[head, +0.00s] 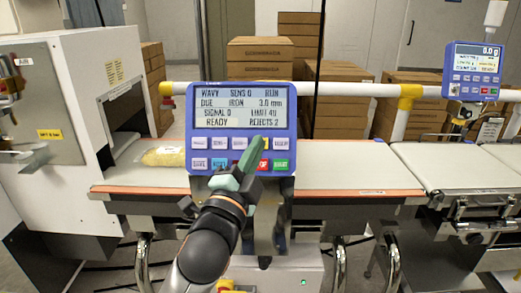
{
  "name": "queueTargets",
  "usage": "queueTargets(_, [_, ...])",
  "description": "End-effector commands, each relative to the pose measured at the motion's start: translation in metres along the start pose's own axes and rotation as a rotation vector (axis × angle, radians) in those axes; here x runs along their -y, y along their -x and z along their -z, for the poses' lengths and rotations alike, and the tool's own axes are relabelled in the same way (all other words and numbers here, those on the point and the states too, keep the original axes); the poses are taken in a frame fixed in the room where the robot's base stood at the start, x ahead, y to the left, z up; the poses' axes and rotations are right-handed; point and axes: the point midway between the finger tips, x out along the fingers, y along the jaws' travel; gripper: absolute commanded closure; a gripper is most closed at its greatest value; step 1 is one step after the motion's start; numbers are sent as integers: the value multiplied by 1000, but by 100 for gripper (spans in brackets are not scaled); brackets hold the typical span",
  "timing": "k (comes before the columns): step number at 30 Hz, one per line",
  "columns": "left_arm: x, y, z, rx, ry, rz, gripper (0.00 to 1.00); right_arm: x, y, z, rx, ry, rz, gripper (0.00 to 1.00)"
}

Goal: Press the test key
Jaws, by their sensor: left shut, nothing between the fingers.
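The blue control panel (242,175) faces me in the middle of the head view, with a lit screen (240,108) reading READY and two rows of small keys. The key labels are too small to tell which is the test key. My left gripper (257,141) is shut and empty, its green fingertips in front of the upper key row beside a yellow key (266,144). I cannot tell whether the tips touch a key. The fingers hide part of the lower row, left of the red key (263,164). My right gripper is not in view.
A conveyor belt (345,165) runs behind the panel, with a yellow bag (163,157) on it near the white machine's opening at left. A white rail (345,89) crosses behind. A second blue panel (472,72) stands at right. Stacked cartons (260,55) are at the back.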

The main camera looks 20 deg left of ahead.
Motion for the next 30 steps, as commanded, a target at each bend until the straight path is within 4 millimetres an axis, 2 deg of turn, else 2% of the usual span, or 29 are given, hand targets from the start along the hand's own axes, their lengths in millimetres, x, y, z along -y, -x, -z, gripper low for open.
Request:
queueTargets(4, [-14,-14,-13,1,-1,1,100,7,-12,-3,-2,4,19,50])
queueTargets(12, [-22,-31,-23,0,1,1,100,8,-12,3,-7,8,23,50])
queueTargets(30, [-24,-33,-24,0,1,0,100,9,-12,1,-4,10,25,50])
